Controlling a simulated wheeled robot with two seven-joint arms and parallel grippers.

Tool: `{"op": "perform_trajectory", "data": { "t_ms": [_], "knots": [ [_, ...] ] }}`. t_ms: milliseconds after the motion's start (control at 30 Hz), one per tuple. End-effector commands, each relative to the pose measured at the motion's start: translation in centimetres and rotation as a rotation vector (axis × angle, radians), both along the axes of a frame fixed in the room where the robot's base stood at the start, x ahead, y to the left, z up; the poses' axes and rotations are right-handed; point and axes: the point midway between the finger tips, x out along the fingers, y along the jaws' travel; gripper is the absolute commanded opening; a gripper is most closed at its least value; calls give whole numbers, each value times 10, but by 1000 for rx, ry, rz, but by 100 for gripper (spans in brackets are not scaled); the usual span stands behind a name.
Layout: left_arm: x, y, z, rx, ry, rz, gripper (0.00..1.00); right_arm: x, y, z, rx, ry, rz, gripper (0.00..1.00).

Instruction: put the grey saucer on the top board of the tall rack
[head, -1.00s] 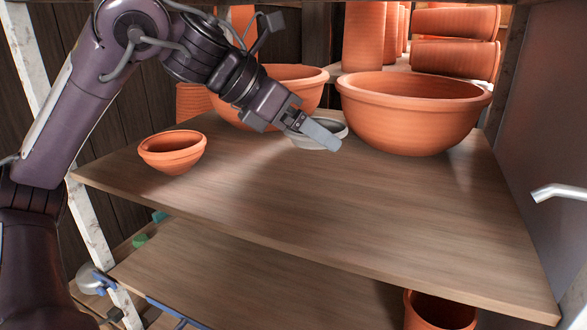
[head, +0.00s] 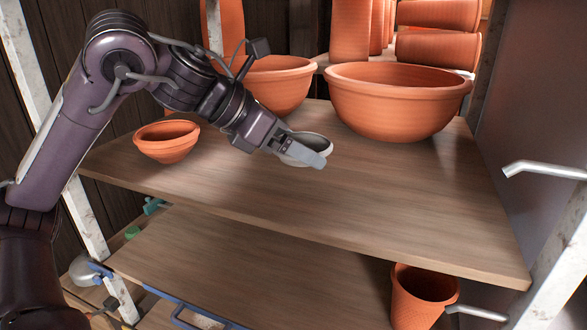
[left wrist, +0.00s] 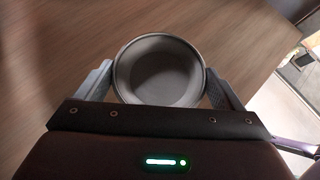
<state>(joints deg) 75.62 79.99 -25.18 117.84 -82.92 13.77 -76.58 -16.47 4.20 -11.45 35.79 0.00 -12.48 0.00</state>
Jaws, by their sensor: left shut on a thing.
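The grey saucer (head: 308,141), round and bowl-like with a pale rim, is at the upper board (head: 350,205), in front of the gap between two large terracotta bowls. My left gripper (head: 303,153) is shut on the saucer. In the left wrist view the saucer (left wrist: 160,72) sits between both fingers, opening towards the camera, and looks empty. I cannot tell whether its base touches the board or is slightly above it. The finger and wrist hide part of it in the head view. My right gripper is not in view.
A large terracotta bowl (head: 395,105) stands right of the saucer, another (head: 280,85) behind it, and a small bowl (head: 166,143) to the left. The board's front is clear. A lower board (head: 250,265) has a pot (head: 420,298) at right. A metal hook (head: 545,170) juts in.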

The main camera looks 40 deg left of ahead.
Motion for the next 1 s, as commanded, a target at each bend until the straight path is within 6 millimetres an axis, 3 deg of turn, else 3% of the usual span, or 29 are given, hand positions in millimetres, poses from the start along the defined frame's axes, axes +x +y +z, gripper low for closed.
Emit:
{"op": "perform_trajectory", "data": {
  "t_ms": [100, 233, 500, 967, 1000],
  "knots": [
    [0, 1, -8, 2, 2, 4, 63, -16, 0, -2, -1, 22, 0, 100],
    [0, 2, -18, 3, 6, 4, 63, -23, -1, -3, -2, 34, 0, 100],
    [0, 1, -45, 4, 3, 2, 63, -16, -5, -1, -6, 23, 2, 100],
    [0, 0, -53, 1, 1, 0, 63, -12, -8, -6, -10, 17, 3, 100],
    [0, 0, -52, 1, 2, 0, 93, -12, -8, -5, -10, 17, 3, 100]
  ]
}}
